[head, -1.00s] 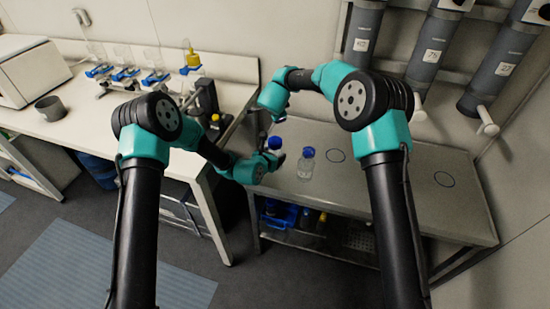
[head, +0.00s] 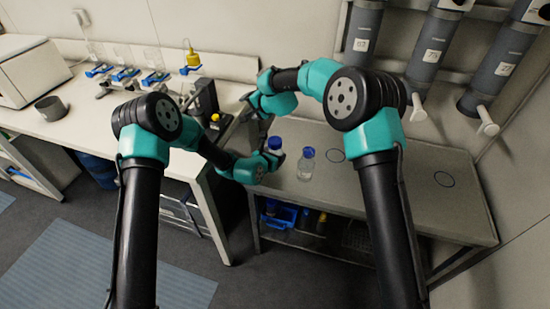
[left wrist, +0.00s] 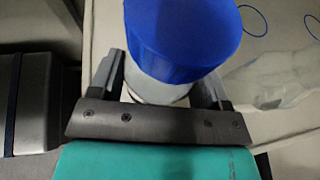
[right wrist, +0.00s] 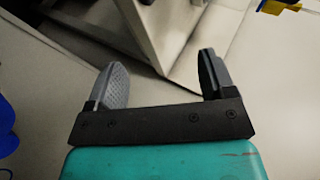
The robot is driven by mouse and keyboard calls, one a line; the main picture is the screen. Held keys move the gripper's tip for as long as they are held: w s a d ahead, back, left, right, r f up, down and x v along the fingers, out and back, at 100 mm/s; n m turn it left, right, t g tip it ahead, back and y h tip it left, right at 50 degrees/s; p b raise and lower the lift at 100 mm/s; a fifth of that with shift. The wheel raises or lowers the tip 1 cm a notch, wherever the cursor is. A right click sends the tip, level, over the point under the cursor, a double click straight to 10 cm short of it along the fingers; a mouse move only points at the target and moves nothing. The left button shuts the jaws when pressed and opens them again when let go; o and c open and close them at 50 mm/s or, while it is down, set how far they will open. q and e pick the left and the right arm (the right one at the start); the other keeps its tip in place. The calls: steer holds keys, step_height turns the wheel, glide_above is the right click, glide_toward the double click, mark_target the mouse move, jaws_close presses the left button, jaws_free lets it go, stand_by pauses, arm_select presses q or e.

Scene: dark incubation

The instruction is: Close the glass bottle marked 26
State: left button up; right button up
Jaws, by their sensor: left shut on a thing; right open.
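A glass bottle with a blue cap (head: 274,143) is held upright by my left gripper (head: 273,159) at the bench's left end. In the left wrist view the fingers are shut around this bottle (left wrist: 158,90), below its blue cap (left wrist: 182,35), which sits on its top. My right gripper (head: 254,106) is open and empty, above and left of the held bottle; its spread fingers show in the right wrist view (right wrist: 162,70). A second blue-capped glass bottle (head: 306,166) stands on the bench to the right. The number 26 is not readable on either bottle.
The grey bench (head: 400,205) has two dark rings, with free room to the right. A white side table (head: 90,110) stands left, with a black device (head: 206,98) near its right end. Numbered grey cylinders (head: 432,55) hang on the back wall.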

steer(key=s+f+n+g, duration=0.1)
steer(key=s+n+g, duration=0.1)
steer(key=s+g, duration=0.1)
steer(key=g+h, duration=0.5)
steer(key=h, duration=0.3)
glide_above(275, 140)
steer(key=shift+s+a+f, duration=0.15)
steer(key=shift+a+f, duration=0.15)
steer(key=shift+f, duration=0.25)
steer(key=shift+d+r+h, duration=0.15)
steer(key=shift+d+h, duration=0.15)
steer(key=shift+d, duration=0.05)
steer(key=shift+f, duration=4)
